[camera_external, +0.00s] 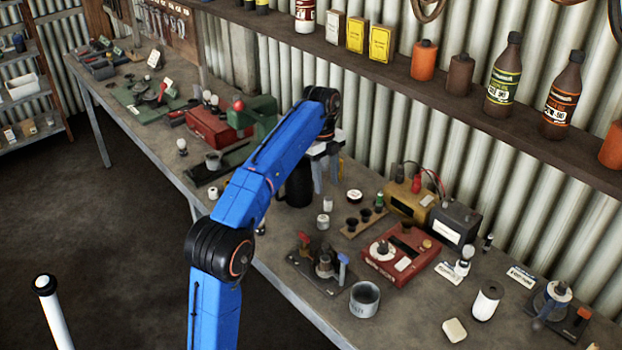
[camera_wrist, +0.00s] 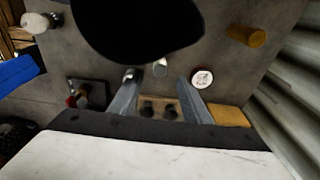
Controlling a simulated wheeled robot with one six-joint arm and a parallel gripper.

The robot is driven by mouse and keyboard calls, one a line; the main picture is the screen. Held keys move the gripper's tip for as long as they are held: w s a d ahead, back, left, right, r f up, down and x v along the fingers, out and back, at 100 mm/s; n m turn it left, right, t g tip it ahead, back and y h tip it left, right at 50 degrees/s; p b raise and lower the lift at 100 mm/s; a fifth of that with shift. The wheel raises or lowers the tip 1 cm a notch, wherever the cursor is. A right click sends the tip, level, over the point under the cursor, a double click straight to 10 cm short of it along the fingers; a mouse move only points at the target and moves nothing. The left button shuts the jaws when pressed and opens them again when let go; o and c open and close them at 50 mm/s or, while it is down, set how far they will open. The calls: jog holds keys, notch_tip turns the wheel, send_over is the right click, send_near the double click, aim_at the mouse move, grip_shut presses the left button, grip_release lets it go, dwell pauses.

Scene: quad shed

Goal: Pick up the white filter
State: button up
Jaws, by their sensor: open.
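My gripper (camera_external: 327,186) is above the middle of the bench, fingers pointing down. In the wrist view its two fingers (camera_wrist: 161,82) are spread, with nothing gripped between them. A white cylinder with a dark spot on its end (camera_external: 487,302) lies at the right of the bench, well away from my gripper; it looks most like the white filter, but I cannot be sure. Smaller pale cylinders (camera_external: 323,221) and (camera_external: 328,204) stand near my gripper. In the wrist view, a small pale piece (camera_wrist: 160,68) shows between the fingertips, and a white-ended cylinder (camera_wrist: 36,22) lies at upper left.
A large black cylinder (camera_external: 298,186) stands close beside my gripper and fills the top of the wrist view (camera_wrist: 138,25). A wooden rack with black cups (camera_external: 352,230), a red meter (camera_external: 401,256) and a grey cup (camera_external: 364,299) crowd the bench. A shelf (camera_external: 440,95) overhangs the back.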

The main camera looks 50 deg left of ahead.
aim_at(328, 198)
jog(key=shift+d+f, duration=0.15)
jog(key=shift+f, duration=1.1)
jog(key=shift+d+f, duration=0.2)
jog(key=shift+f, duration=1.1)
jog(key=shift+d+f, duration=0.15)
jog(key=shift+f, duration=1.1)
jog(key=shift+c, duration=0.4)
grip_shut()
